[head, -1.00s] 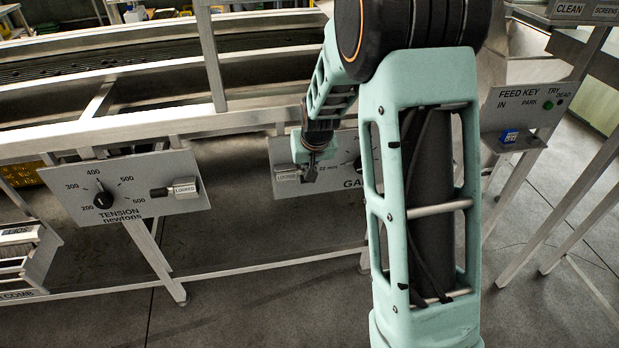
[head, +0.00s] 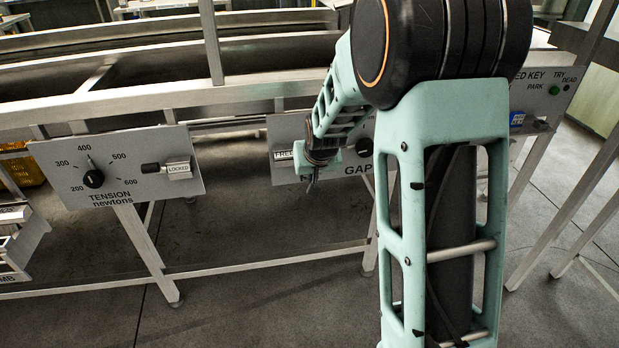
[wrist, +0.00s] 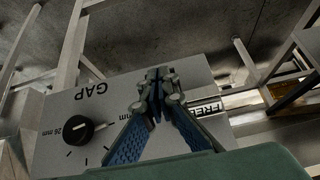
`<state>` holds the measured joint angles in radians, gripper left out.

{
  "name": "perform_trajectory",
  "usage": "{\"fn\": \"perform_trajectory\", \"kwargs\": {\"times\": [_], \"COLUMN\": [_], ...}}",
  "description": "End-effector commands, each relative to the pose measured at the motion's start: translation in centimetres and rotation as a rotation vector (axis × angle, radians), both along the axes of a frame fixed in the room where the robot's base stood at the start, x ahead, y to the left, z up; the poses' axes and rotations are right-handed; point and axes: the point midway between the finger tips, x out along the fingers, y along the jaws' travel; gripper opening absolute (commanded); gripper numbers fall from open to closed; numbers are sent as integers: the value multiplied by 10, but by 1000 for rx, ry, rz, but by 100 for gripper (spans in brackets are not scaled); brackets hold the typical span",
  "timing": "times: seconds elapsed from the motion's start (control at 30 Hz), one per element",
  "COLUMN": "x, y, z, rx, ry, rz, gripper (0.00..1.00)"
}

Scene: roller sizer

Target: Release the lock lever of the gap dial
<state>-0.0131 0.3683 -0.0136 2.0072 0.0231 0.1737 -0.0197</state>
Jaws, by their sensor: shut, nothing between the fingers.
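The gap panel (head: 284,128) is a grey plate on the machine frame, partly hidden behind my arm in the head view. Its lock lever plate (head: 283,155) reads FREE, and the same word shows on the lever plate in the wrist view (wrist: 206,108). My gripper (head: 312,190) is shut and empty. In the wrist view its fingertips (wrist: 159,82) are in front of the panel, between the dial and the lever plate. Contact with the panel cannot be told.
A tension panel (head: 60,160) to the left has its own dial (head: 93,179) and a lever plate reading LOCKED (head: 178,169).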

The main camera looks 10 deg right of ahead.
Motion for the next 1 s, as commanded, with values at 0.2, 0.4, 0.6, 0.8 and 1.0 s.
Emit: {"fn": "perform_trajectory", "kwargs": {"times": [0.2,0.4,0.6,0.8,1.0], "x": [1,5,7,9,9], "y": [0,0,0,0,0], "z": [-26,-39,-46,-50,-50], "rx": [0,0,0,0,0], "ry": [1,0,0,1,1], "rz": [0,0,0,0,0], "gripper": [0,0,0,0,0]}}
